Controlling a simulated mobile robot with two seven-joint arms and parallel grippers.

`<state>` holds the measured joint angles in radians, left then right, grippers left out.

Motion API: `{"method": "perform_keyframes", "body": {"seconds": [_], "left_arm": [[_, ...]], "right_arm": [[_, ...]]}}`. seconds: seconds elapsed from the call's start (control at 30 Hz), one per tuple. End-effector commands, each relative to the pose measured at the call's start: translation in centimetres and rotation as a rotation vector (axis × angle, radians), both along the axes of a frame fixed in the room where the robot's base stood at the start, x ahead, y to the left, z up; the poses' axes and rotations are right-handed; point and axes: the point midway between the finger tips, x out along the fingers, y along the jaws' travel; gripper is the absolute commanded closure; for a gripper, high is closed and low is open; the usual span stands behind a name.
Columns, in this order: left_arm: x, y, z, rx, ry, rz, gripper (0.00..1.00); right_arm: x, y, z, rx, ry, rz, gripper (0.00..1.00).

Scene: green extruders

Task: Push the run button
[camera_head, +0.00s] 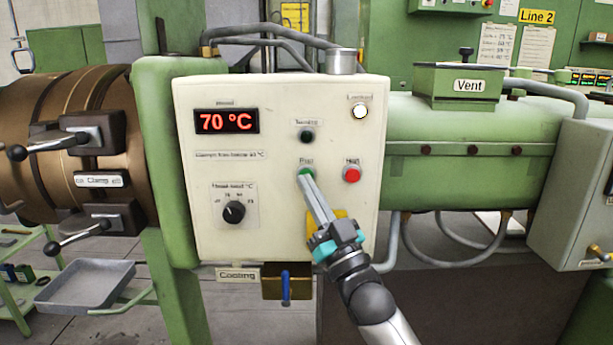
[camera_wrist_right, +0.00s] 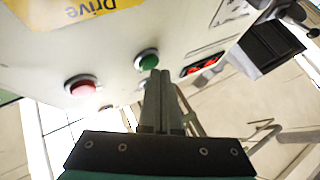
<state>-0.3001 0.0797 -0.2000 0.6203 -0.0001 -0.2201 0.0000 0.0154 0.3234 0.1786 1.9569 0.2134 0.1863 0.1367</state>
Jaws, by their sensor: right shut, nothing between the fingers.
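A green button (camera_head: 307,173), labelled "Run" as far as the small print can be read, sits on the cream control panel (camera_head: 285,230). It also shows in the right wrist view (camera_wrist_right: 147,59). My right gripper (camera_head: 308,185) is shut and empty, its fingertips at the lower edge of the green button in the head view. In the right wrist view the fingertips (camera_wrist_right: 160,74) appear just beside the button; I cannot tell whether they touch it. A red button (camera_head: 351,173) is to its right, and it shows in the right wrist view (camera_wrist_right: 82,86). My left gripper is not in view.
The panel bears a red 70 °C display (camera_head: 226,121), a black knob (camera_head: 234,212), a dark button (camera_head: 306,135) and a white lamp (camera_head: 360,111). A yellow label (camera_head: 326,222) is partly behind my gripper. Clamp handles (camera_head: 62,143) stick out at left; a blue-handled valve (camera_head: 285,288) hangs below.

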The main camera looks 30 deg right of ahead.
Motion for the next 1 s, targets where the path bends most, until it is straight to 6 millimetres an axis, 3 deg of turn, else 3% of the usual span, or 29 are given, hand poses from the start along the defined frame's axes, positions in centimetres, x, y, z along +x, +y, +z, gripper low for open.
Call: {"method": "perform_keyframes", "body": {"seconds": [1.0], "left_arm": [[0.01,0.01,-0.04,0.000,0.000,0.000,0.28]], "right_arm": [[0.67,-0.40,0.02,0.000,0.000,0.000,1.00]]}}
